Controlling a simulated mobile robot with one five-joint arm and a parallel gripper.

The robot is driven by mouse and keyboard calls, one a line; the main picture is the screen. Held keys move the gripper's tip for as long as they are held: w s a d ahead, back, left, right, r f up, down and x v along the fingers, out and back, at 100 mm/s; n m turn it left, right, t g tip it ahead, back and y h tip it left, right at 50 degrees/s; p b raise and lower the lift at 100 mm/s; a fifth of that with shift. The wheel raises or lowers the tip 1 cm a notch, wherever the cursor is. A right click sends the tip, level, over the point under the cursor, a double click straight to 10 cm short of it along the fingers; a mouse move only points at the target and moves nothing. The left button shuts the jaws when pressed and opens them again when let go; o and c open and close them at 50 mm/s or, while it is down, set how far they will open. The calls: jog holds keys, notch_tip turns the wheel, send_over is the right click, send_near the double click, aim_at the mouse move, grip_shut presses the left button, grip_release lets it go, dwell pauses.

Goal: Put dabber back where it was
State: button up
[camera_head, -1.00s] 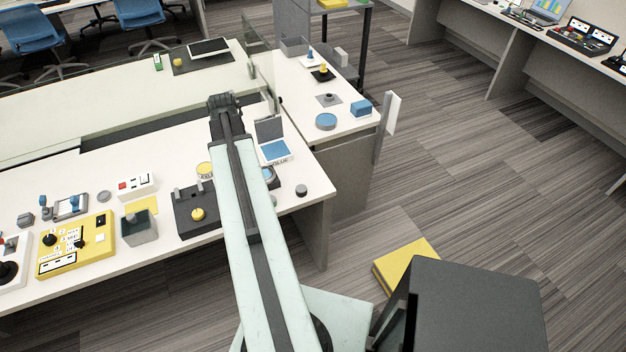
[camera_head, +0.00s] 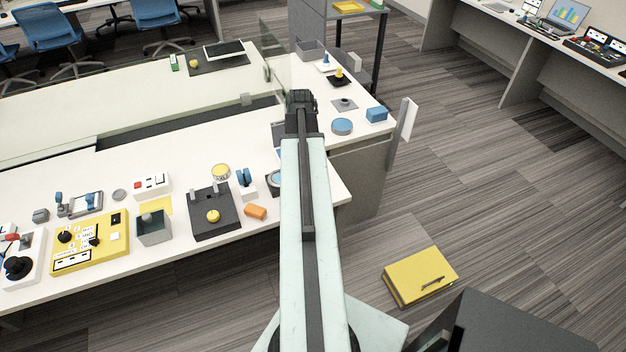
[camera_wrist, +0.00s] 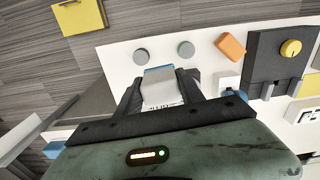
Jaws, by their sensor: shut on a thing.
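My gripper (camera_head: 300,98) is at the end of my outstretched arm, over the right part of the white desk. In the wrist view its fingers (camera_wrist: 158,88) are shut on a pale grey block (camera_wrist: 163,90) with a blue edge past its upper side. I cannot tell whether this block is the dabber. In the head view my gripper and arm hide it.
A dark box with a yellow knob (camera_head: 213,216), an orange block (camera_head: 255,212) and a yellow control panel (camera_head: 92,240) stand on the near desk. A blue disc (camera_head: 342,126) and blue box (camera_head: 377,115) lie right of my gripper. A clear screen (camera_head: 276,58) rises behind.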

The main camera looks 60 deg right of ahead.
jog(key=s+a+f+b, duration=0.3)
jog(key=a+f+b, duration=0.2)
jog(key=f+b, duration=0.4)
jog(key=shift+m, duration=0.5)
jog(key=w+d, duration=0.2)
jog(key=d, duration=0.3)
jog(key=w+d, duration=0.2)
jog(key=d, duration=0.3)
jog(key=w+d+f+b, duration=0.1)
jog(key=w+d, duration=0.1)
jog(key=d, duration=0.2)
jog(key=shift+d+f, duration=0.1)
jog(key=shift+d, duration=0.3)
notch_tip(320, 180, down, 4)
jog(key=b, duration=0.4)
jog(key=shift+r, duration=0.25)
jog(key=shift+f, duration=0.2)
jog(key=o, duration=1.2)
